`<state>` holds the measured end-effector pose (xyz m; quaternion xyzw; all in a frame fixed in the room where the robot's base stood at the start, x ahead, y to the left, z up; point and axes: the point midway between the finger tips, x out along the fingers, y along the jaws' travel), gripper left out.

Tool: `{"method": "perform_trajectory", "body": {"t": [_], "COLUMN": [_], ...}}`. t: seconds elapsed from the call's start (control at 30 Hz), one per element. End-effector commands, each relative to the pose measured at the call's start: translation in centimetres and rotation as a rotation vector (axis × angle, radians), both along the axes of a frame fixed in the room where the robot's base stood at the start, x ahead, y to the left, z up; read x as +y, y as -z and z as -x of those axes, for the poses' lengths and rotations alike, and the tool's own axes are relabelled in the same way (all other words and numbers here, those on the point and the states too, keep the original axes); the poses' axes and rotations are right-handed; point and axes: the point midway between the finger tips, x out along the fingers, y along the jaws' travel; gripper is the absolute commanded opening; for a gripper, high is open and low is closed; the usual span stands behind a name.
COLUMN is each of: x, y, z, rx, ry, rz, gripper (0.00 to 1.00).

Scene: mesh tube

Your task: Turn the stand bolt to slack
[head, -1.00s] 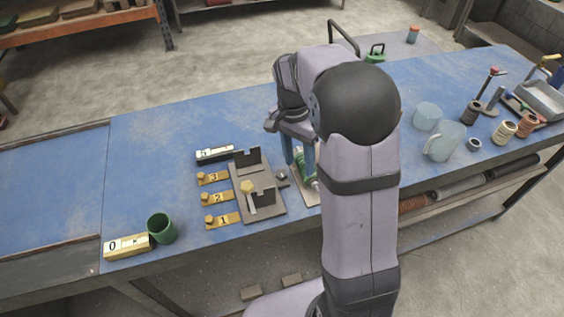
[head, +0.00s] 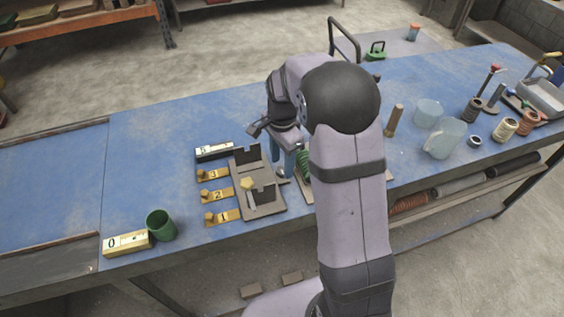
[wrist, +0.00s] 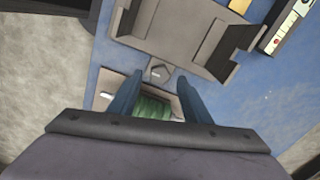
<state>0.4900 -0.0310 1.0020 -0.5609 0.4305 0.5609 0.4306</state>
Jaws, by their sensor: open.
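The stand (head: 268,207) is a grey plate with two notched dark uprights on the blue bench; it also shows at the top of the wrist view (wrist: 167,40). The stand bolt, a grey hex head (wrist: 159,73), sits at the stand's near edge in the wrist view. My gripper (wrist: 158,77) is open, with its blue fingers on either side of the bolt head in that view. I cannot tell whether they touch it. In the head view my gripper (head: 283,168) points down beside the stand. Green mesh (wrist: 153,107) shows between the fingers, closer to the palm.
Brass tags numbered 1 (head: 222,217), 2 (head: 216,195) and 3 (head: 212,174) lie left of the stand. A green cup (head: 161,226) and a block marked 0 (head: 126,243) stand at front left. A brown peg (head: 394,120) and clear jug (head: 444,139) are right of my arm.

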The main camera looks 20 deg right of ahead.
Motion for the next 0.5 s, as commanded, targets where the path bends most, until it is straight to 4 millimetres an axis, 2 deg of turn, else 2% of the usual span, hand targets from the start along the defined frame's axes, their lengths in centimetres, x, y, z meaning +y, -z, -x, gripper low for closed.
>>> {"method": "perform_trajectory", "body": {"t": [0.2,0.5], "x": [0.0,0.0], "y": [1.5,1.7], "z": [0.0,0.0], "rx": [0.001,0.0], "ry": [0.0,-0.001], "rz": [0.0,0.0], "gripper": [0.44,0.44]}}
